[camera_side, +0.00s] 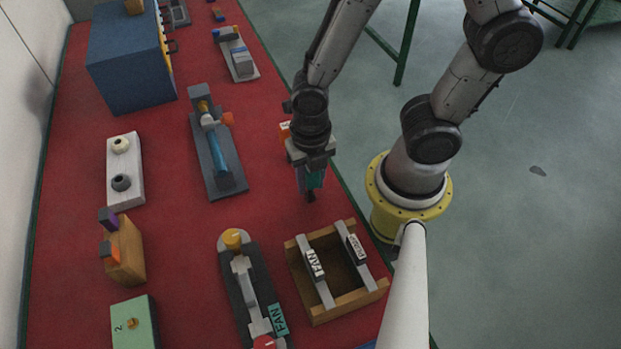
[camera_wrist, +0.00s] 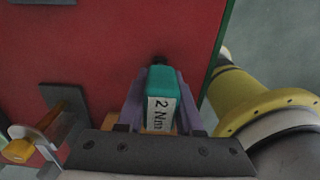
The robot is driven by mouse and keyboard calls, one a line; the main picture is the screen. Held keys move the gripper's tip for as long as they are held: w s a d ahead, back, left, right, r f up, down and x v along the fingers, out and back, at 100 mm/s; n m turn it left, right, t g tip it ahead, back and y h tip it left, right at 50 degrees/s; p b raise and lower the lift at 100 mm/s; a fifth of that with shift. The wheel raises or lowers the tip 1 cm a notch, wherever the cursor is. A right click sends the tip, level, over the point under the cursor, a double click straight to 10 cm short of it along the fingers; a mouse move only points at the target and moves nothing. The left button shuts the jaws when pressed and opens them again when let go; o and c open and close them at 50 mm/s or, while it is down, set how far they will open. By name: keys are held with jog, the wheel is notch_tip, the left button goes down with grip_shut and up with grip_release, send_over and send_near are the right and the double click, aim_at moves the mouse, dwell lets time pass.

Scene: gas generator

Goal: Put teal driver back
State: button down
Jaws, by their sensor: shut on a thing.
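The teal driver (camera_side: 316,179) is in my gripper (camera_side: 311,172), over the right part of the red mat. Its dark tip points down, and it seems clear of the mat. In the wrist view, the teal driver (camera_wrist: 161,88) shows a white label reading "2 Nm" between the two purplish fingers of my gripper (camera_wrist: 160,82), which is shut on it. A wooden block (camera_side: 125,255) at the left has a purple piece (camera_side: 108,218) and an orange piece (camera_side: 109,252) on it. Whether it has a free slot cannot be told.
A wooden open box (camera_side: 345,302) with labelled grey bars stands front right of the driver. A dark fixture (camera_side: 245,285) tagged FAN lies left of it. A grey fixture with a blue rod (camera_side: 218,160) and a blue cabinet (camera_side: 125,60) lie further back. Red mat (camera_side: 180,235) is bare between.

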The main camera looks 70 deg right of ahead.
jog(key=c, duration=0.6)
grip_release()
jog(key=shift+f, duration=0.1)
jog(key=shift+o, duration=0.2)
